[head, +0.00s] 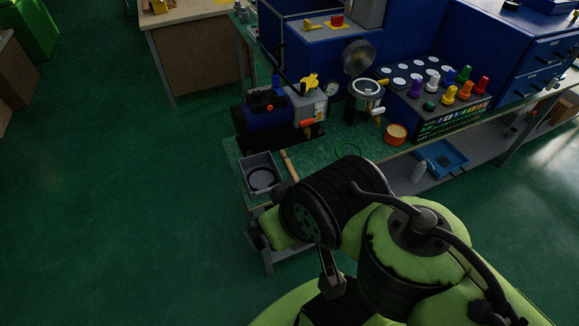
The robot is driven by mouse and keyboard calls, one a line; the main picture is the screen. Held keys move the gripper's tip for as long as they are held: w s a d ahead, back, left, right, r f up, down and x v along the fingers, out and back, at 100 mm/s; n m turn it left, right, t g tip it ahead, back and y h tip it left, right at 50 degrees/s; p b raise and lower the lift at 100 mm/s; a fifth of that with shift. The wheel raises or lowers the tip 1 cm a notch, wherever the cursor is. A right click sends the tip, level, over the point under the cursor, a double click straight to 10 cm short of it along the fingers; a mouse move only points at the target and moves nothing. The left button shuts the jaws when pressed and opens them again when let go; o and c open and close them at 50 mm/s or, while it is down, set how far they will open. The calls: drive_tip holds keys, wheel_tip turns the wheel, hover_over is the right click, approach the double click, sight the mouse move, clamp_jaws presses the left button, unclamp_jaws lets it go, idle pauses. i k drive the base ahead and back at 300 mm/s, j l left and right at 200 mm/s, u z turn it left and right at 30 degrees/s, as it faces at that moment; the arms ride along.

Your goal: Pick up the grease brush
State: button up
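A slim light-wood handle (289,164) lies on the green bench top, just right of a grey bin. It looks like the grease brush, but its near end runs behind the dark parts of my arm, so I cannot see bristles. My green and black arm reaches in from the lower right and covers the bench's near corner.
The grey bin (246,174) holds a dark round piece. A blue and black machine (262,118) stands behind it. Green floor (110,210) at left is clear.

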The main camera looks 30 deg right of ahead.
sight(290, 166)
drive_tip(key=z, duration=1.1)
